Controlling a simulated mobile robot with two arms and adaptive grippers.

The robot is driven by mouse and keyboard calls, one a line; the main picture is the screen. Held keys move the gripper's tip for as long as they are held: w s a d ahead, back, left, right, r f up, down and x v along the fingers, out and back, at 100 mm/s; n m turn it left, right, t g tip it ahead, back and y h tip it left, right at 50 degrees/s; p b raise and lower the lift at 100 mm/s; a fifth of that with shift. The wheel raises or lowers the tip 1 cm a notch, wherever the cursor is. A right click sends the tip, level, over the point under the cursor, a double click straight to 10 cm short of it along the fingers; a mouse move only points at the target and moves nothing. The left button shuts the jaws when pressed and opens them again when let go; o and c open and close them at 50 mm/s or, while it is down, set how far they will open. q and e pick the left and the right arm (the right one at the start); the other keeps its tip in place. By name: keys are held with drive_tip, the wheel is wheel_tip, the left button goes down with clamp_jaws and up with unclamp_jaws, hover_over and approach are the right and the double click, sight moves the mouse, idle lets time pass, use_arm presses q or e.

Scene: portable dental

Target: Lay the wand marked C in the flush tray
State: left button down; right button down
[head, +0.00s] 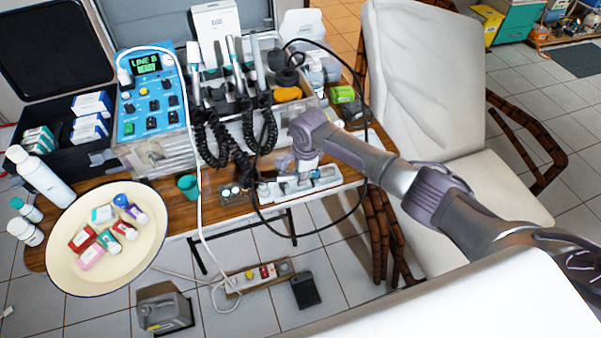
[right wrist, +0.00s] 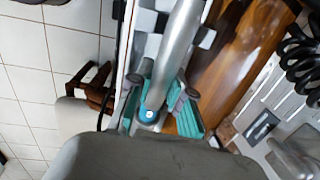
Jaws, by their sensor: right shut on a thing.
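My right gripper (head: 301,168) is over the front edge of the table, at the right. In the right wrist view its teal-padded fingers (right wrist: 162,105) are shut on a silver, round-bodied wand (right wrist: 179,52). I cannot read a letter on this wand. A long white tray (head: 326,181) lies under the gripper on the table edge; I take it as the flush tray. The gripper hides part of it, and I cannot tell whether the wand touches it. Other wands (head: 258,62) stand upright in the holder of the dental unit. My left gripper is not in view.
Black coiled cords (head: 212,136) hang before the unit, and a black cable loops around the tray. A blue control box (head: 148,101) reads "LINE B". A teal cup (head: 187,185) and a cream bowl (head: 66,262) of small packs stand left. A white chair (head: 425,90) is right.

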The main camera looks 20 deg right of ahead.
drive_tip(key=c, duration=1)
unclamp_jaws()
drive_tip(key=r+p, duration=0.2)
drive_tip(key=p, duration=0.1)
drive_tip(key=r+p, duration=0.3)
drive_tip(key=p, duration=0.1)
drive_tip(key=s+r+p, duration=0.1)
drive_tip(key=r+p, duration=0.2)
drive_tip(key=shift+d, duration=0.2)
idle(0.5)
